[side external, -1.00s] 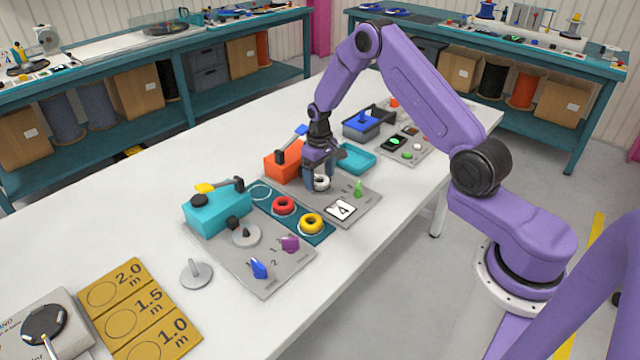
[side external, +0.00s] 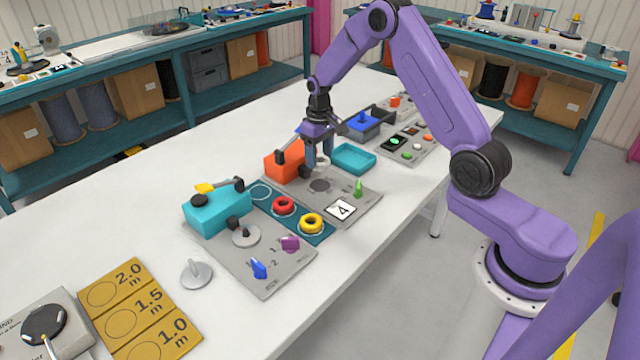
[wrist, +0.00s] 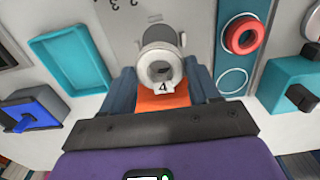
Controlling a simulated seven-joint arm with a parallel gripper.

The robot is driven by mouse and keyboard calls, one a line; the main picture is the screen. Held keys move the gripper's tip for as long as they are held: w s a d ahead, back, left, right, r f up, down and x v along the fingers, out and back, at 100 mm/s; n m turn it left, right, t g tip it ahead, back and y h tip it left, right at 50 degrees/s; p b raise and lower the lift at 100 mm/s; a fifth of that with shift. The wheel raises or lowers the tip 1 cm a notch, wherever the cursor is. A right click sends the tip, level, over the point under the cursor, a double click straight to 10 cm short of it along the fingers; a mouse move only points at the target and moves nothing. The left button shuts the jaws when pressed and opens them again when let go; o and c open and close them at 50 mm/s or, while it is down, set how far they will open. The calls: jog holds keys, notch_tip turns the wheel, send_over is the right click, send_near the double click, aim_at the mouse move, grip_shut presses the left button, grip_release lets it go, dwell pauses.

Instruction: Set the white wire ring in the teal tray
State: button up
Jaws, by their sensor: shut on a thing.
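My gripper (side external: 318,160) is shut on the ring (side external: 321,163), which is held above the grey board in the side view and is partly covered by the fingers. The teal tray (side external: 354,158) is empty and lies just right of the gripper on the white table. It also shows at the left of the wrist view (wrist: 72,62).
An orange box (side external: 284,163) stands close left of the gripper. A red ring (side external: 283,205) and a yellow ring (side external: 312,223) lie on a teal strip. A green peg (side external: 358,187) stands on the grey board.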

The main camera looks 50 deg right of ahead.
jog(key=shift+r, duration=0.25)
jog(key=w+d, duration=0.1)
jog(key=d, duration=1.4)
jog(key=shift+d+f, duration=0.2)
jog(key=shift+f, duration=0.55)
jog(key=shift+d+f, duration=0.25)
jog(key=shift+f, duration=0.55)
jog(key=shift+d+f, duration=0.2)
jog(key=shift+f, duration=0.55)
jog(key=shift+f, duration=0.1)
jog(key=shift+f, duration=1.4)
jog(key=o, duration=1.2)
jog(key=shift+f, duration=0.1)
